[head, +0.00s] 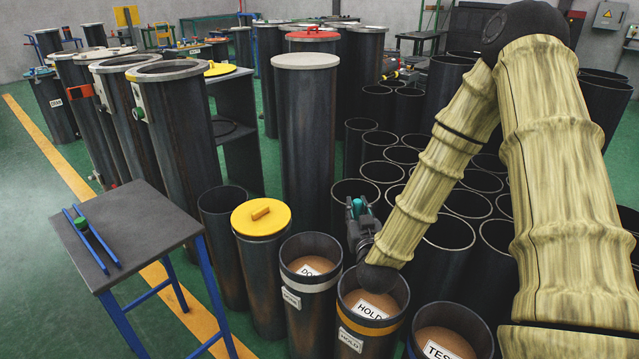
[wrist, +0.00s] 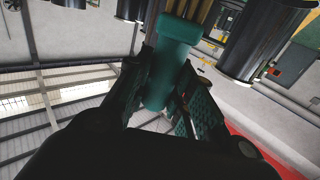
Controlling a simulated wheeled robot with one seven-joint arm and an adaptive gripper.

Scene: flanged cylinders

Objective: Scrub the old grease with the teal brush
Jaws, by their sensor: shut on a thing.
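My gripper (head: 360,222) is raised above the open cylinders in the middle of the head view. It is shut on the teal brush (head: 357,206), which shows only as a small teal piece there. In the wrist view the teal brush (wrist: 166,65) stands between the two dark fingers of my gripper (wrist: 160,88), with its tan bristles (wrist: 203,22) at the top edge. The brush touches nothing else that I can see. I cannot make out the old grease on any surface in either view.
Three cylinders filled with brown material stand in front, one labelled HOLD (head: 372,307) and one TEST (head: 445,345). A yellow-lidded cylinder (head: 262,220) is beside them. Many open cylinders (head: 448,232) crowd the right.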

